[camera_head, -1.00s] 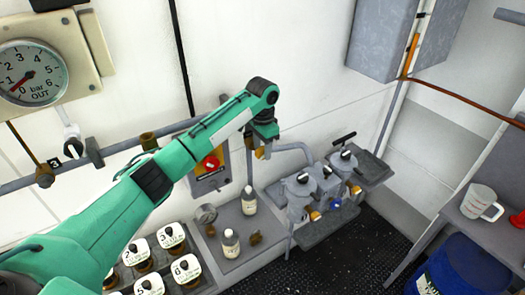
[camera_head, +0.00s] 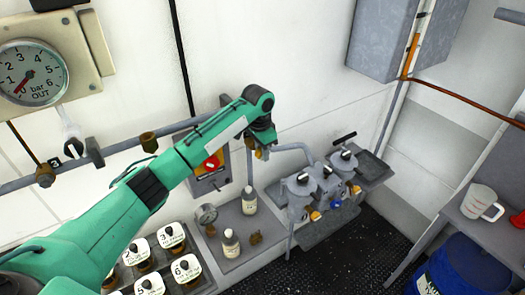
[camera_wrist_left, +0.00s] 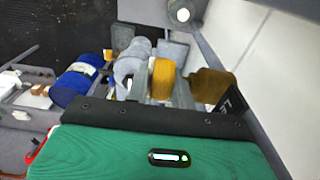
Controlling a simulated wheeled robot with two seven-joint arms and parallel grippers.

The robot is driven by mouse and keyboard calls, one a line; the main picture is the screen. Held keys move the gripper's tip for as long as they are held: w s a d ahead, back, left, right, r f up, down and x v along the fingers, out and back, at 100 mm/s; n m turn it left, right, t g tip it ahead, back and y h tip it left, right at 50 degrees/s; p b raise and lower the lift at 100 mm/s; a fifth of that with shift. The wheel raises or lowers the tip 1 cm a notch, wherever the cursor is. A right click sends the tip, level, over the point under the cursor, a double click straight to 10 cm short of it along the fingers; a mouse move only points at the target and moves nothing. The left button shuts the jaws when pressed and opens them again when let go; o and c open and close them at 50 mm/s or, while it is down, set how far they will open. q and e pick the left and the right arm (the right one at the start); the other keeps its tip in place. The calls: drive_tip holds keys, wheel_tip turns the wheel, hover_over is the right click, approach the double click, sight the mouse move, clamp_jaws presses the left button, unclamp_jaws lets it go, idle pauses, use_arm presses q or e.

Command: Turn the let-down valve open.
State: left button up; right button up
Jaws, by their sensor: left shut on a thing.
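My left gripper (camera_head: 261,149) is at the wall pipe, to the left of the grey filter pots. It is shut on a yellow-brass valve handle (camera_head: 259,155), which I take to be the let-down valve's. In the left wrist view the yellow handle (camera_wrist_left: 162,79) sits at the jaws, just beyond my green gripper body. A brown brass fitting (camera_wrist_left: 211,86) is beside it, with a partly hidden dark tag (camera_wrist_left: 235,103). The gripper hides most of the valve in the head view, so I cannot tell how far it is turned. My right gripper is out of view.
A wall gauge (camera_head: 32,72) reads near zero. A red knob (camera_head: 212,163) on a panel is close behind my arm. A blue drum (camera_head: 462,272) is at right.

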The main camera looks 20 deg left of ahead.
use_arm(q)
drive_tip(key=shift+s+a+f+t+h, duration=0.1)
drive_tip(key=shift+t+h, duration=0.35)
drive_tip(key=shift+t, duration=0.15)
drive_tip(key=shift+s+a+f+t+h, duration=0.1)
drive_tip(key=shift+t+h, duration=0.35)
drive_tip(key=shift+t, duration=0.15)
drive_tip(key=shift+t+h+b, duration=0.3)
drive_tip(key=shift+t+b, duration=0.2)
drive_tip(key=shift+r+t+h, duration=0.2)
drive_tip(key=shift+t+h, duration=0.1)
drive_tip(key=o, duration=1)
